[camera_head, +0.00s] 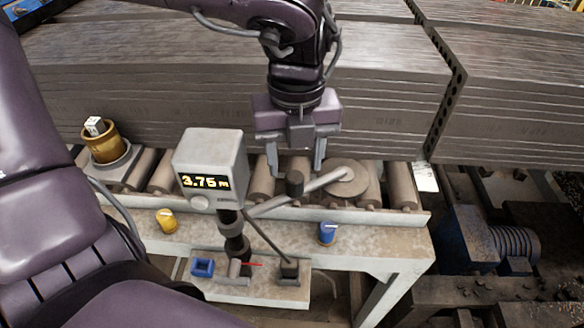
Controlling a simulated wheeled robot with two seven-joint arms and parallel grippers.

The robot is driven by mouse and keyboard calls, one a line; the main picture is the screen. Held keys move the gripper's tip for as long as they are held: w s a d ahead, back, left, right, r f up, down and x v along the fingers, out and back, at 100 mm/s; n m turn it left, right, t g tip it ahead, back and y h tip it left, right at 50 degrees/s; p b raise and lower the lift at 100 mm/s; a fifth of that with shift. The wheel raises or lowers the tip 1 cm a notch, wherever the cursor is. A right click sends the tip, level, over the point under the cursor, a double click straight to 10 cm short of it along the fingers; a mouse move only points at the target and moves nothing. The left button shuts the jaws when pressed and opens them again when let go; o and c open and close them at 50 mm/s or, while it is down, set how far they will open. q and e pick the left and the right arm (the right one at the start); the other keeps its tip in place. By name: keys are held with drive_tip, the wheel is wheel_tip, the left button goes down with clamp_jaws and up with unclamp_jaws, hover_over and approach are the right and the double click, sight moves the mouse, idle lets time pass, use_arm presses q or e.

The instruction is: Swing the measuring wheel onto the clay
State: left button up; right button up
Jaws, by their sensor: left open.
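The measuring wheel (345,180) is a grey-brown disc at the end of a pale swing arm (272,204). It is over the rollers, in front of the clay. A dark knob (295,184) stands up from the swing arm. My left gripper (296,170) points down with its two fingers apart, one on each side of the knob's place in the picture. Whether the fingers reach down around the knob is unclear. The long grey-brown clay column (220,95) lies behind the rollers. My right gripper is not in view.
A display box (211,165) reading 3.75 m stands left of the swing arm. Yellow (166,220) and blue (327,233) knobs are on the bench front (385,246). A brass cup (104,144) stands at left. A blue motor (490,243) is at right.

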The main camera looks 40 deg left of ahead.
sight(294, 175)
use_arm(q)
wheel_tip(294, 175, down, 4)
drive_tip(key=shift+w+a+r+p, duration=0.1)
drive_tip(key=shift+p, duration=0.3)
drive_tip(key=shift+w+f, duration=0.1)
drive_tip(key=shift+f, duration=0.55)
drive_tip(key=c, duration=0.7)
clamp_jaws()
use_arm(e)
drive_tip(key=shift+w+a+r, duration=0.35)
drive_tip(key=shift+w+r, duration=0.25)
